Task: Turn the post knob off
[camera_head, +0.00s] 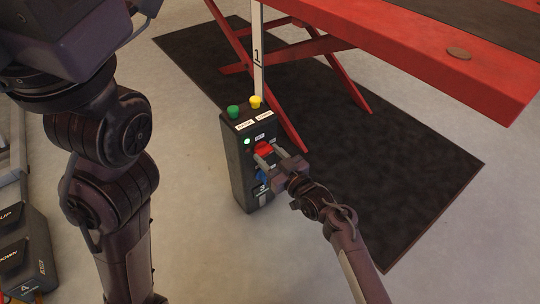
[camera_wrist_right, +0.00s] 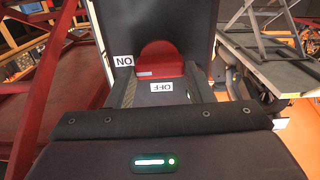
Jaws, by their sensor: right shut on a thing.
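The dark control post (camera_head: 238,165) stands on the floor in the middle of the head view. Its red knob (camera_head: 264,148) is on the upper front face and shows large in the right wrist view (camera_wrist_right: 162,58). An ON label (camera_wrist_right: 124,60) is at the knob's upper left there, and an upside-down OFF label (camera_wrist_right: 161,87) is just below it. A short white mark is on the knob's lower left. My right gripper (camera_head: 266,160) is shut on the red knob, its fingers on either side. My left arm (camera_head: 105,150) hangs at the left; its gripper is out of view.
Green (camera_head: 233,111) and yellow (camera_head: 255,102) buttons top the post, and a green light glows on its face. A blue part (camera_head: 261,175) is below the knob. A red lift (camera_head: 440,45) stands behind over a black mat (camera_head: 330,130). Another control box (camera_head: 25,250) is lower left.

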